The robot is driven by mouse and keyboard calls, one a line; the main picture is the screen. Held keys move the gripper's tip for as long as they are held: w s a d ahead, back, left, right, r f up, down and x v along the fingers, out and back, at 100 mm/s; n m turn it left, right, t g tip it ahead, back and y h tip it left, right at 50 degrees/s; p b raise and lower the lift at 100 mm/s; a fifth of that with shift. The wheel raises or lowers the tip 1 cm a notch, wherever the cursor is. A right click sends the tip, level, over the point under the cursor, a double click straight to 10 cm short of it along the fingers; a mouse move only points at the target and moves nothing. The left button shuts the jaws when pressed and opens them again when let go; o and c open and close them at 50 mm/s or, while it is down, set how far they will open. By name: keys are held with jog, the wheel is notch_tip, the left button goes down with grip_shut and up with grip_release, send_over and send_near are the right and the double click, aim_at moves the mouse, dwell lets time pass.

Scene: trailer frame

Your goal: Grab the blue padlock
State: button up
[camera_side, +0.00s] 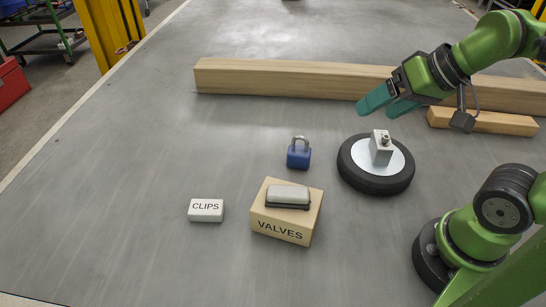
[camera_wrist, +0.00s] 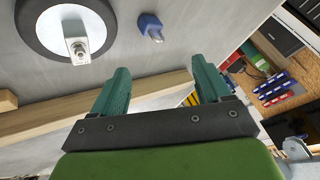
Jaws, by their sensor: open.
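The blue padlock (camera_side: 299,154) with its grey shackle stands on the grey floor in the side view, behind the VALVES box and left of the wheel. In the wrist view the padlock (camera_wrist: 150,26) shows near the top, beyond my fingertips and roughly between them in direction. My gripper (camera_side: 381,105) has teal fingers and is up at the right in the side view, above and behind the wheel and apart from the padlock. In the wrist view the two fingers of my gripper (camera_wrist: 160,72) are spread with nothing between them.
A wheel (camera_side: 350,177) carries a metal block (camera_side: 381,153) right of the padlock. A VALVES box (camera_side: 281,228) with a grey-topped item (camera_side: 288,195) and a CLIPS box (camera_side: 206,210) are in front. Long timber (camera_side: 290,78) and a shorter piece (camera_side: 500,123) lie behind. Floor left of the padlock is clear.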

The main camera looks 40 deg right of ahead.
jog(key=m+g+h, duration=0.2)
jog(key=m+g, duration=0.5)
jog(key=m, duration=1.7)
send_over(299, 150)
notch_tip(299, 150, down, 7)
jog(key=f, duration=1)
jog(key=shift+d+f, duration=0.1)
jog(key=shift+d, duration=0.15)
jog(key=shift+a+f, duration=0.15)
jog(key=shift+f, duration=2.85)
jog(key=shift+c, duration=0.2)
